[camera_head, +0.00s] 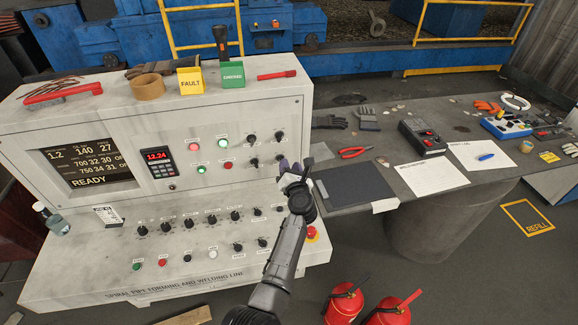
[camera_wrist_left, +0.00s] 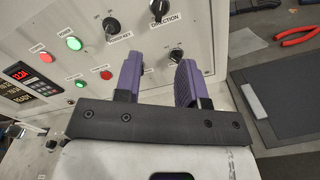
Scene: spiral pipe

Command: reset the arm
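My left arm (camera_head: 286,245) reaches up from the bottom middle of the head view. My left gripper (camera_head: 293,166) is in front of the right edge of the white control console (camera_head: 90,245). In the left wrist view its two purple fingers (camera_wrist_left: 158,64) stand apart with nothing between them. They point toward the panel just below two black knobs, one labelled DIRECTION (camera_wrist_left: 158,8). I cannot tell whether a fingertip touches the panel. My right gripper is not in view.
A screen reading READY (camera_head: 85,168) and several knobs and lit buttons cover the console. FAULT (camera_head: 191,81) and CHECKED (camera_head: 232,75) blocks stand on top. The grey table at right holds red pliers (camera_head: 355,152), papers and gloves (camera_head: 367,118). Fire extinguishers (camera_head: 343,303) stand below.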

